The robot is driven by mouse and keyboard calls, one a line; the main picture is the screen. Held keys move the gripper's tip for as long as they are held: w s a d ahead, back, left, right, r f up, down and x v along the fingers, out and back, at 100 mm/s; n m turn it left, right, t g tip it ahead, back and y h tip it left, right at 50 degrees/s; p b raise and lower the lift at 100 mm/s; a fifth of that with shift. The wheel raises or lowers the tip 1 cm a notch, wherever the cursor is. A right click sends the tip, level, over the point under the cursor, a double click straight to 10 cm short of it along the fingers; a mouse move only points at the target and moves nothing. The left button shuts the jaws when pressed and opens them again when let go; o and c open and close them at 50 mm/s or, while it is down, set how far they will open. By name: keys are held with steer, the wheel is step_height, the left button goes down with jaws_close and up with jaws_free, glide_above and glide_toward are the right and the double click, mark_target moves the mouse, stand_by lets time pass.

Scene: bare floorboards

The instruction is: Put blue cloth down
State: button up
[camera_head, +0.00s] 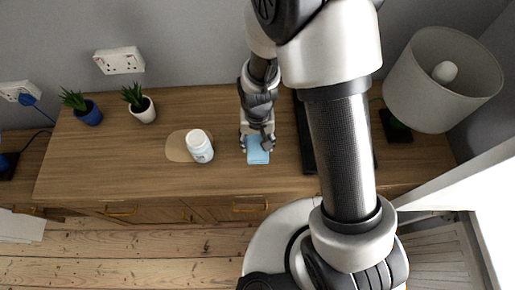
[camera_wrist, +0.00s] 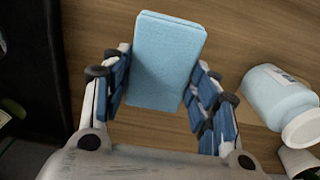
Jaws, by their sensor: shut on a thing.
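The blue cloth (camera_head: 257,152) is a light blue, folded block at the end of my arm, over the wooden cabinet top (camera_head: 90,165). My gripper (camera_head: 257,146) points down above the cabinet near its front edge. In the wrist view the blue cloth (camera_wrist: 165,60) stands between the two fingers of my gripper (camera_wrist: 160,95), which are shut on it. I cannot tell whether the cloth touches the cabinet top.
Two potted plants, blue-potted (camera_head: 89,113) and white-potted (camera_head: 144,110), stand further left. A lamp (camera_head: 440,85) is at the right.

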mark_target(258, 143)
steer(key=shift+f+b, duration=0.65)
steer(key=shift+f, duration=1.55)
steer(key=shift+f, duration=0.2)
steer(key=o, duration=0.9)
steer(key=shift+o, duration=0.3)
